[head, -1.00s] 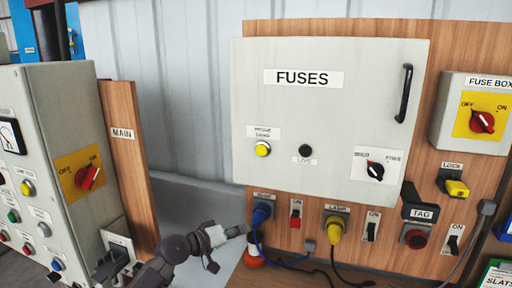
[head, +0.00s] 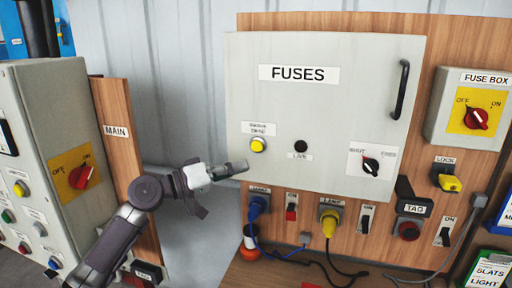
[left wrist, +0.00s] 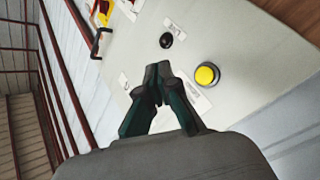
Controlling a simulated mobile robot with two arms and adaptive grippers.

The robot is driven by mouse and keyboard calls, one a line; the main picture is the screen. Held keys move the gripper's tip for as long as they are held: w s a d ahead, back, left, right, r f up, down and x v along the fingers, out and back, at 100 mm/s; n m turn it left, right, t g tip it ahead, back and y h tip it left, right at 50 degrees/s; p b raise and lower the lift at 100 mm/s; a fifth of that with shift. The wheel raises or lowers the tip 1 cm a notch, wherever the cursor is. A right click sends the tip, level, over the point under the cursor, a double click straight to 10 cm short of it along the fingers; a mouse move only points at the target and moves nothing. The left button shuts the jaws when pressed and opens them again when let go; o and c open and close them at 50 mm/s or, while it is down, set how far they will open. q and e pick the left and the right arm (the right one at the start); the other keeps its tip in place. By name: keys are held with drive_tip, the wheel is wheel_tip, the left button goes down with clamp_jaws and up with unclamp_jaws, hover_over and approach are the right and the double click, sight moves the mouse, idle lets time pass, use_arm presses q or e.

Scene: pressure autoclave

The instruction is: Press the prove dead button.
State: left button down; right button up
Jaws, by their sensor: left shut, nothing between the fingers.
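The prove dead button is a round yellow button (head: 258,145) on the lower left of the grey FUSES panel door (head: 340,100), under a small label. It also shows in the left wrist view as a yellow button (left wrist: 207,75) in a dark ring, just right of the fingertips. My left gripper (head: 243,167) is shut and empty. In the head view its tips are below and slightly left of the button, apart from it in the picture. In the left wrist view the closed fingers (left wrist: 158,72) point toward the panel. My right gripper is not in view.
A dark LIVE lamp (head: 300,146) and a black rotary switch (head: 371,166) are on the same door. Below are a blue plug (head: 257,206) and a yellow plug (head: 329,220) with cables. A grey control cabinet (head: 50,100) stands at the left.

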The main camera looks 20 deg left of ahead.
use_arm(q)
drive_tip(key=shift+w, duration=0.1)
drive_tip(key=b, duration=0.2)
approach(262, 147)
drive_tip(key=shift+s+d+x, duration=0.15)
drive_tip(key=shift+x, duration=0.8)
drive_tip(key=shift+s+d+x, duration=0.15)
drive_tip(key=shift+s+x, duration=0.05)
drive_tip(key=shift+x, duration=0.75)
drive_tip(key=shift+s+d+x, duration=0.15)
drive_tip(key=shift+x, duration=0.8)
drive_tip(key=shift+w, duration=0.1)
drive_tip(key=shift+w+b, duration=0.35)
drive_tip(key=shift+w+b, duration=0.35)
drive_tip(key=shift+w, duration=0.05)
drive_tip(key=shift+s, duration=0.85)
